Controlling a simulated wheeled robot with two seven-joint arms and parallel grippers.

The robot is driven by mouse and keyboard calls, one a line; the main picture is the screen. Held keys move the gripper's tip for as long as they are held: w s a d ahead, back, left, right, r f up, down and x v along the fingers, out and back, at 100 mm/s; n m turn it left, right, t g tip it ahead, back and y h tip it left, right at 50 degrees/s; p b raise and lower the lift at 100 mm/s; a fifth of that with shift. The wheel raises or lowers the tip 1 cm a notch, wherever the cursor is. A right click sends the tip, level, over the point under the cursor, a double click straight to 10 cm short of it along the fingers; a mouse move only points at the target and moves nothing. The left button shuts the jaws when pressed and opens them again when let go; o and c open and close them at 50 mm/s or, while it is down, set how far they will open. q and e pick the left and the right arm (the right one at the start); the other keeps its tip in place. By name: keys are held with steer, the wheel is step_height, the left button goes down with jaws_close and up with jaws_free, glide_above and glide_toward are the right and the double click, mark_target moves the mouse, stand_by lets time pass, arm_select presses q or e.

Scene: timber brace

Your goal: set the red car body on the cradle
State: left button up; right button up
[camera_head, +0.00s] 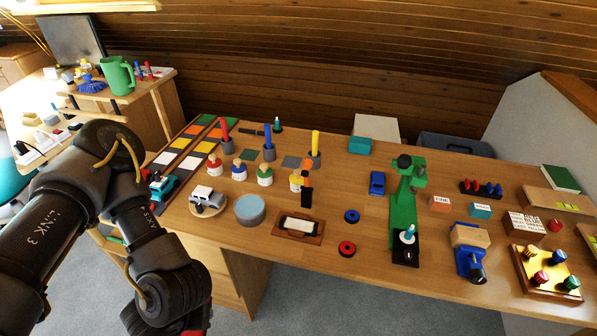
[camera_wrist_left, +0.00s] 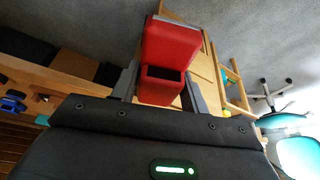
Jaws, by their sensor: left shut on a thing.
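The red car body (camera_wrist_left: 170,45) is between the fingers of my left gripper (camera_wrist_left: 160,88) in the left wrist view. It is a blocky red piece with a dark rectangular opening. My left gripper is shut on it. In the head view only a sliver of red (camera_head: 197,324) shows below my left wrist at the bottom edge, off the table's front left. A brown wooden stand with a white top (camera_head: 300,226) sits near the table's front edge; I cannot tell if it is the cradle. My right gripper is not in view.
On the table (camera_head: 350,290) are a white toy car (camera_head: 206,198) on a round wooden plate, a blue-grey round tub (camera_head: 250,209), a blue ring (camera_head: 352,215), a red ring (camera_head: 347,248) and a green press (camera_head: 403,205). Bare wood lies around the rings.

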arm_select(q)
steer(key=shift+s+a+f+n, duration=0.15)
steer(key=shift+s+a+n, duration=0.2)
steer(key=shift+n, duration=0.15)
steer(key=w+r+n, duration=0.1)
steer(key=r, duration=0.1)
steer(key=w+r+n+y, duration=0.1)
steer(key=w+r, duration=0.1)
steer(key=w+r+n, duration=0.1)
steer(key=w+r, duration=0.1)
steer(key=r, duration=0.1)
steer(key=shift+d+y, duration=0.1)
steer(key=shift+y, duration=0.2)
steer(key=w+d+r+n, duration=0.1)
steer(key=w+r, duration=0.5)
steer(key=r, duration=0.2)
steer(key=shift+w+d+g, duration=0.15)
steer(key=shift+d+g, duration=0.05)
steer(key=shift+g, duration=0.1)
